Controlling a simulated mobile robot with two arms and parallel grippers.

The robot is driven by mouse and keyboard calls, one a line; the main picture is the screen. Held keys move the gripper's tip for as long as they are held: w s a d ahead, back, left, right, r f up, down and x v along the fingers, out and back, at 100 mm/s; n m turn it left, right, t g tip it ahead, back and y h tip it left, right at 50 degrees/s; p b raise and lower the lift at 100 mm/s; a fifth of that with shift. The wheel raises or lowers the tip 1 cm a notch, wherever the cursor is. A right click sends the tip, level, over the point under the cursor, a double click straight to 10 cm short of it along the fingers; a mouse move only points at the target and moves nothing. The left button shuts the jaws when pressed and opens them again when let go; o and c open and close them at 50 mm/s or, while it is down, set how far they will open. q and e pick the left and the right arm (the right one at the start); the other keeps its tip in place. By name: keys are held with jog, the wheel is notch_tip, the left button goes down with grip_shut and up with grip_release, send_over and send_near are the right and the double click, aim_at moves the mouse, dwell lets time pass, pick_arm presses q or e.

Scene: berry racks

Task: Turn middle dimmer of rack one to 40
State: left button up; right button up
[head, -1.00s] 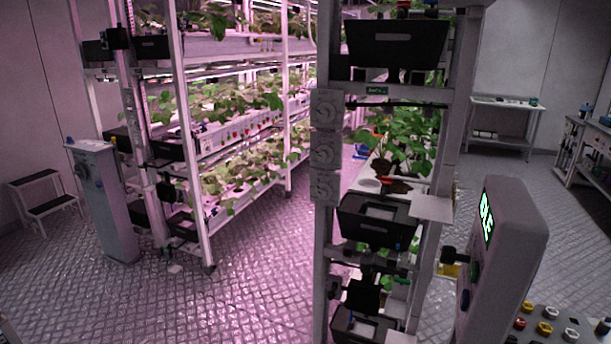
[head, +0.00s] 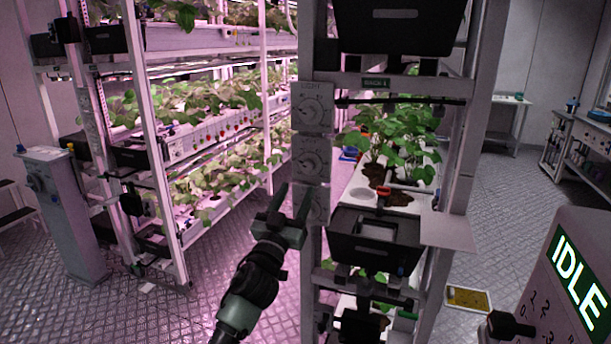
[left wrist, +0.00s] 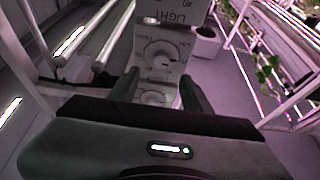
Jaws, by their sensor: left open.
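Three grey dimmer plates sit one above another on the front left post of rack one (head: 478,100), which bears a small green label (head: 376,83). The top dimmer (head: 312,106) and middle dimmer (head: 310,158) show round dials. The bottom dimmer (head: 313,204) is partly hidden by my left gripper (head: 293,208). The middle dimmer's setting is too small to read.
Black bins (head: 375,240) and a flat grey plate (head: 447,231) stick out from rack one, right of the dimmers. A panel reading IDLE (head: 575,270) stands at the lower right. Another plant rack (head: 150,130) is at left. Open floor lies between the racks.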

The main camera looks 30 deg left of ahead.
aim_at(307, 169)
pick_arm(q)
jog(key=p+x, duration=0.1)
jog(key=x, duration=0.6)
jog(key=shift+w+a+f+p, duration=0.1)
jog(key=shift+w+a+p, duration=0.1)
jog(key=shift+p, duration=0.15)
jog(key=shift+w, duration=0.1)
jog(key=c, duration=1)
grip_shut()
pick_arm(e)
jog(key=shift+s+r, duration=0.2)
jog(key=shift+r, duration=0.25)
jog(key=shift+s+r, duration=0.2)
jog(key=shift+r, duration=0.25)
